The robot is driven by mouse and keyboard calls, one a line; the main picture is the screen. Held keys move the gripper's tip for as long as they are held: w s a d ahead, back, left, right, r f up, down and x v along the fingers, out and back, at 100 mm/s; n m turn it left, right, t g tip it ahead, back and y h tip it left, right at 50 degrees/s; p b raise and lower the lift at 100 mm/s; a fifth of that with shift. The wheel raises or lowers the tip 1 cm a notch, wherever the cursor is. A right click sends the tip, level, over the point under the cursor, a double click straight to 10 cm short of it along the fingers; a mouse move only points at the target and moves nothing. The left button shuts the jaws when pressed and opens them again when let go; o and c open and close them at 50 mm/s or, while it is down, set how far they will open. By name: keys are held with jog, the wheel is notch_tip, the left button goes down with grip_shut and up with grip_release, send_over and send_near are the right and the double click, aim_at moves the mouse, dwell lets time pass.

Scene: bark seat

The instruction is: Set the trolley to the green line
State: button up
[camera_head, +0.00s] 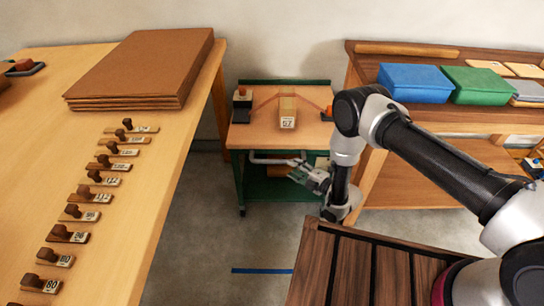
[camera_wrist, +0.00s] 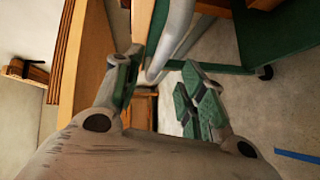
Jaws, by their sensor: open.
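The trolley (camera_head: 253,138) stands at the back between the left table and the right bench. It has a wooden top and a green frame on castors. Its pale handle bar (camera_head: 270,160) runs below the front edge of the top. My gripper (camera_head: 297,172) is open near the right end of this handle. In the wrist view, the grey handle tube (camera_wrist: 172,35) shows beyond and between my open fingers (camera_wrist: 162,64); I cannot tell whether they touch it. The trolley's green frame (camera_wrist: 285,35) is at upper right. No green floor line is visible.
A blue line (camera_head: 262,271) lies on the floor in front of the trolley. The left table (camera_head: 165,190) holds stamps and brown boards. The right bench (camera_head: 440,120) holds blue and green boxes. A parcel marked 57 (camera_head: 288,112) sits on the trolley. Floor before it is clear.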

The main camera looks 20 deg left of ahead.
aim_at(283, 163)
jog(key=x, duration=0.8)
jog(key=shift+s+a+f, duration=0.1)
jog(key=shift+s+a, duration=0.05)
jog(key=shift+a, duration=0.35)
grip_shut()
